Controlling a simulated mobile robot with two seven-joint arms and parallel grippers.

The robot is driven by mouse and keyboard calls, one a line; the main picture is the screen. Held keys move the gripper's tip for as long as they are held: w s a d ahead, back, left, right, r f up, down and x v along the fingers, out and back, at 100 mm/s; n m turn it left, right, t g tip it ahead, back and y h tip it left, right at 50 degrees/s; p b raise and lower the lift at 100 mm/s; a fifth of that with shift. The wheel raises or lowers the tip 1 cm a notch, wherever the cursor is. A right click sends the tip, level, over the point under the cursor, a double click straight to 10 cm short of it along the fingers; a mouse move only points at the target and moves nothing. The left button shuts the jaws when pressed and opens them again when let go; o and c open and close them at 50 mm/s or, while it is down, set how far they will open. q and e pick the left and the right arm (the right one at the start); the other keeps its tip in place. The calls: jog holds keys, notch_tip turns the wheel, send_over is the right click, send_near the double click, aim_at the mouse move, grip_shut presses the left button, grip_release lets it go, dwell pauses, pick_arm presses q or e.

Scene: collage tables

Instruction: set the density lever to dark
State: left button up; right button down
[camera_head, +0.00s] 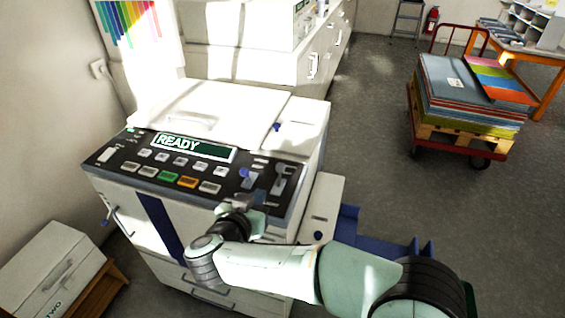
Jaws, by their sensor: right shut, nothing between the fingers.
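A white copier-like machine has a black control panel (120,168) on its front, with a display (193,147) reading READY. A lever with a blue knob (244,173) stands at the right part of the panel. A second slotted control (282,180) sits just right of it. I cannot read their labels, so I cannot tell which end is dark. My right gripper (247,196) is shut and empty, at the panel's front edge just below the blue knob. Whether it touches the lever is unclear. My left gripper is not in view.
My right arm reaches in from the lower right. The machine's white lid (205,108) is closed. A side shelf (325,200) and blue tray (349,225) stand at the right. A red cart (455,150) with stacked sheets is farther off; grey floor between is clear.

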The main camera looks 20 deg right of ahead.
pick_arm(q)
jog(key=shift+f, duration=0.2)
pick_arm(e)
send_near(280, 169)
jog(key=x, duration=0.6)
jog(key=shift+w+d+f, duration=0.1)
jog(key=shift+w+f, duration=0.05)
jog(key=shift+w, duration=0.2)
